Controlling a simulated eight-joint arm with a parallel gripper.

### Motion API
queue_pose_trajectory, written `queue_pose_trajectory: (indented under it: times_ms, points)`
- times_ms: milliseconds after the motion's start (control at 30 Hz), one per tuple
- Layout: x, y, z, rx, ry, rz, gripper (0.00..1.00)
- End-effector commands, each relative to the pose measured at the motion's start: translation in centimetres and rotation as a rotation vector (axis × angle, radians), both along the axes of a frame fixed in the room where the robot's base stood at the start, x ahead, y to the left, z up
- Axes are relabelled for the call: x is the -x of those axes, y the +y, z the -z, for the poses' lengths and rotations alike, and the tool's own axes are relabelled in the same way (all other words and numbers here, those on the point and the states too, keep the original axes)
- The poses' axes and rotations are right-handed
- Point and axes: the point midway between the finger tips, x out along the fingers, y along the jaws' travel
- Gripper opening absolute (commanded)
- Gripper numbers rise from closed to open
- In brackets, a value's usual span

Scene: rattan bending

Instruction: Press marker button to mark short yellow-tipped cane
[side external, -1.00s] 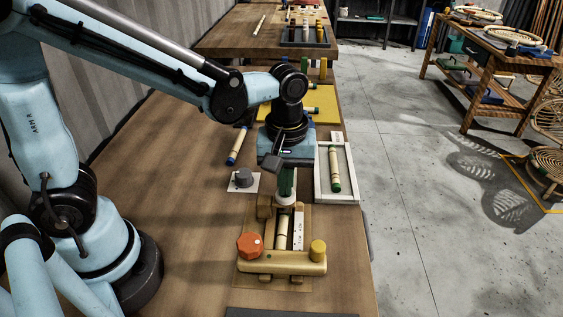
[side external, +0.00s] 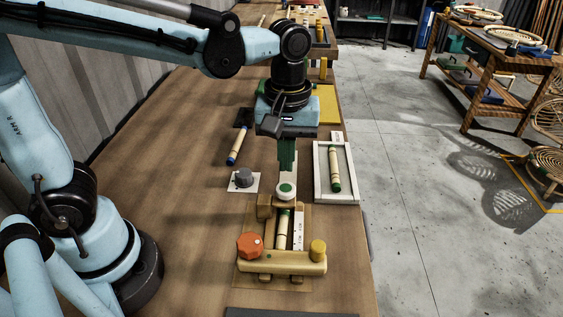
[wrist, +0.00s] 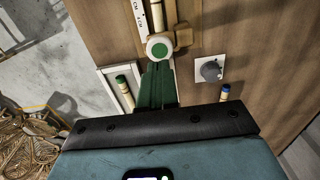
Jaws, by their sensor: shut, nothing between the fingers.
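The marker button (side external: 286,190) is a white round cap with a green centre, at the far end of the wooden jig (side external: 282,262). It also shows in the wrist view (wrist: 158,49). My gripper (side external: 287,171) has green fingers, closed together and empty, pointing down. The fingertips are just above and behind the button in the side view, apart from it. A pale short cane (side external: 282,232) lies in the jig beside a white ruler (side external: 298,230). I cannot make out a yellow tip on it; its far end looks green.
An orange knob (side external: 250,245) and a yellow knob (side external: 317,250) stand on the jig. A grey knob (side external: 243,177) is to the left. A white tray (side external: 351,165) holds a green-tipped cane (side external: 334,165). A blue-tipped cane (side external: 236,145) lies left.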

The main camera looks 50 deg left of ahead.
Motion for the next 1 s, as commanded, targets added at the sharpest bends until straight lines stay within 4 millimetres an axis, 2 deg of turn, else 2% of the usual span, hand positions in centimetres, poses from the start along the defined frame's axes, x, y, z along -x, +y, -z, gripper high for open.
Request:
queue_pose_trajectory:
  times_ms: [300,500,700,1000]
  points:
    - [0.1,0.0,-5.0,-0.001,0.001,0.000,0.00]
    - [0.0,0.0,-7.1,0.000,0.001,0.000,0.00]
    - [0.1,0.0,-7.9,0.000,0.001,0.000,0.00]
    - [0.1,0.0,-8.0,0.000,0.001,0.000,0.00]
